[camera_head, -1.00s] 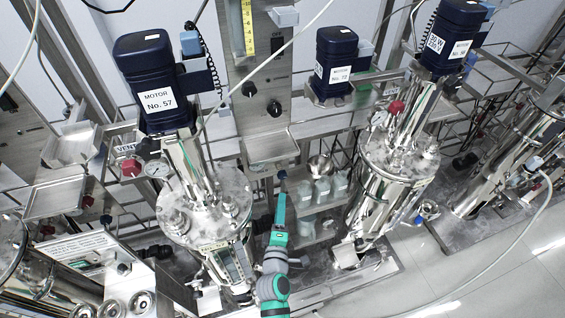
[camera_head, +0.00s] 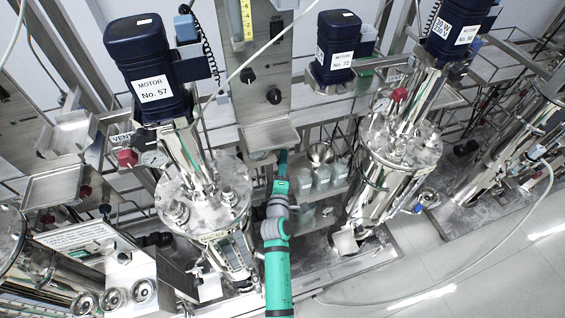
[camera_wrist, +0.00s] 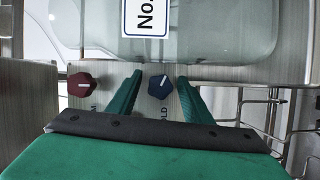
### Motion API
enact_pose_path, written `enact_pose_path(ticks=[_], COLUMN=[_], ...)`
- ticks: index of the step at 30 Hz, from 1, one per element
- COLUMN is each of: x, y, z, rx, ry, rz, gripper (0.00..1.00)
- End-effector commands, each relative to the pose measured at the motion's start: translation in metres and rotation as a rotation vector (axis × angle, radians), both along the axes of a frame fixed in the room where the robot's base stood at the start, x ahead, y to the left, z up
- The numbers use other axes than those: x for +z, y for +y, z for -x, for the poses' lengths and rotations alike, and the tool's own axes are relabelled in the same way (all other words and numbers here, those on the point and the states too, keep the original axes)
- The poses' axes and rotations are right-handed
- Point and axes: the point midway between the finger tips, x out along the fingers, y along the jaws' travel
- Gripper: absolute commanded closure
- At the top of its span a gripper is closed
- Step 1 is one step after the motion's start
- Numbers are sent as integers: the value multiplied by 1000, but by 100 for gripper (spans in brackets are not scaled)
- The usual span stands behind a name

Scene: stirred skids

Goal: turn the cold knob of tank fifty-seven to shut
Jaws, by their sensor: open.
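The cold knob (camera_wrist: 160,86) is blue, many-sided, with a white pointer line pointing roughly up and slightly right in the wrist view. Lettering ending in "OLD" shows below it, partly hidden by my gripper. My gripper (camera_wrist: 159,80) is open, with one green finger on each side of the blue knob; I cannot tell whether either touches it. In the head view my gripper (camera_head: 281,160) is under the steel tray and the knob is hidden. Tank fifty-seven (camera_head: 207,192) is a shiny steel vessel left of my arm, under the dark blue motor labelled No. 57 (camera_head: 148,65).
A red knob (camera_wrist: 82,85) sits left of the blue one. A clear vessel (camera_wrist: 205,40) with a "No." label is just above. Wire rails (camera_wrist: 245,105) lie to the right. The steel tray (camera_head: 268,134) overhangs my gripper; beakers (camera_head: 322,178) stand right of my arm.

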Motion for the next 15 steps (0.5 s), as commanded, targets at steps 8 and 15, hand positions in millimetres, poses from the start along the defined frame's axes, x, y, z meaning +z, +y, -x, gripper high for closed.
enact_pose_path(ticks=[8, 15], x=[0, 0], y=[0, 0], z=[-4, -4], rx=[0, 0], ry=[0, 0], rz=[0, 0], gripper=[54, 88])
